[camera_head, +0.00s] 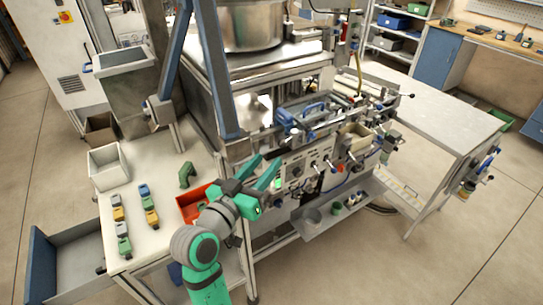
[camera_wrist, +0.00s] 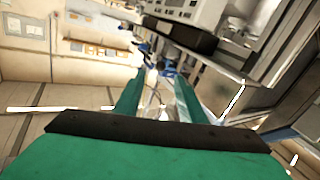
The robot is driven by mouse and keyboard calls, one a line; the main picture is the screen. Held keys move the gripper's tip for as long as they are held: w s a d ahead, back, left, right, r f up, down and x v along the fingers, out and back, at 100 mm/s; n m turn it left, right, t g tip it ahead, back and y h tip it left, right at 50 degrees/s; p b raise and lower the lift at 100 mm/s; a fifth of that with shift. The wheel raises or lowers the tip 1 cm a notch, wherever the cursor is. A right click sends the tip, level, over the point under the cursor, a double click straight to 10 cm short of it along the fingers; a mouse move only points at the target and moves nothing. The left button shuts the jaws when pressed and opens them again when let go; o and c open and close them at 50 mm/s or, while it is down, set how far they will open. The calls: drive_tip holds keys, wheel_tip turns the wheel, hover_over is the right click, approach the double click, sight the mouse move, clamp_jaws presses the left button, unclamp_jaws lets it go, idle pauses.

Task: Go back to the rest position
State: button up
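My gripper (camera_head: 262,174) is raised in front of the machine's control panel (camera_head: 305,165), to the right of the red bin. Its two green fingers stand apart, and nothing shows between them. In the wrist view my gripper (camera_wrist: 160,92) also has its fingers spread, with blurred blue parts beyond them. My green and grey arm reaches up from the bottom of the head view and hides part of the machine's front.
A side table (camera_head: 80,211) at left holds a red bin (camera_head: 191,203), a white bin (camera_head: 108,167), a green part (camera_head: 186,174) and several small coloured blocks. A shelf with cups (camera_head: 336,209) lies below the panel. Open floor (camera_head: 400,270) lies at right.

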drive_tip(key=shift+s+a, duration=0.2)
drive_tip(key=shift+s, duration=0.05)
drive_tip(key=shift+s+a, duration=0.1)
drive_tip(key=shift+a, duration=0.05)
